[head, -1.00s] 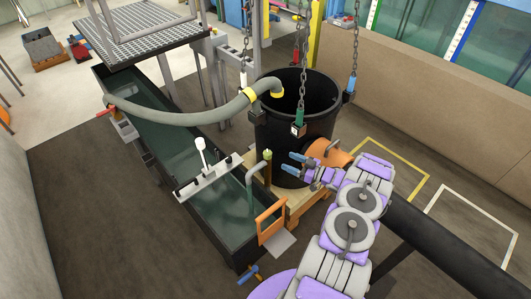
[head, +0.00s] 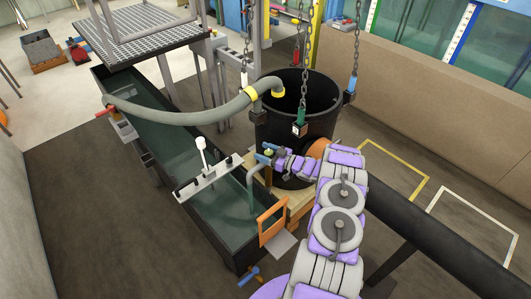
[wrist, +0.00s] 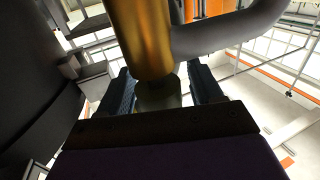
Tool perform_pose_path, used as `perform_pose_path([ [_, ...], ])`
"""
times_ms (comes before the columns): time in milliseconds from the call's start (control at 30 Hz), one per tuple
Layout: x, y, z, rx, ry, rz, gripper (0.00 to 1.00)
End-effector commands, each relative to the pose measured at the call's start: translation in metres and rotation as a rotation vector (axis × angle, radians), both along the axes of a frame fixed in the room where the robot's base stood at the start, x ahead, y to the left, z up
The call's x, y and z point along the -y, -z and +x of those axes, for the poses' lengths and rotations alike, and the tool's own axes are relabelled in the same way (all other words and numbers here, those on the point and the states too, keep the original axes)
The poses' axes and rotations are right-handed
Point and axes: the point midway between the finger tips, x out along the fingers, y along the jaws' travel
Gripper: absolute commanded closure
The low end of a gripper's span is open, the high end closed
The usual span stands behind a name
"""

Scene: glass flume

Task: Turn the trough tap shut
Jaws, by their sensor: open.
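The trough tap stands between the trough and the black bucket, with a grey spout (head: 252,185) bending down into the trough. My gripper (head: 265,153) is at the top of this tap in the head view and covers much of it. In the wrist view a brass cylinder (wrist: 140,40) stands large in front, with a grey pipe (wrist: 230,30) curving off to the right. My dark fingers (wrist: 160,90) are open, one on each side of a paler stem below the brass. I cannot tell whether they touch it.
The long trough (head: 165,125) holds greenish water. The black bucket (head: 290,115) hangs on chains right beside my gripper. A grey hose (head: 180,118) spans the trough. An orange frame (head: 271,222) and a blue-handled piece (head: 250,273) are at the trough's near end.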

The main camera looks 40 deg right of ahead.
Motion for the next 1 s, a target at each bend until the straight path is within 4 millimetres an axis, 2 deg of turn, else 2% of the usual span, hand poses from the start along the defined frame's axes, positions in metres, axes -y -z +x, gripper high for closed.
perform_pose_path([
  [67,0.0005,0.0003,-0.0001,0.000,0.000,0.001,0.35],
  [600,0.0053,0.0039,-0.0003,-0.003,0.004,0.006,0.85],
  [1000,0.0063,0.0013,0.0003,-0.004,0.091,0.012,0.85],
])
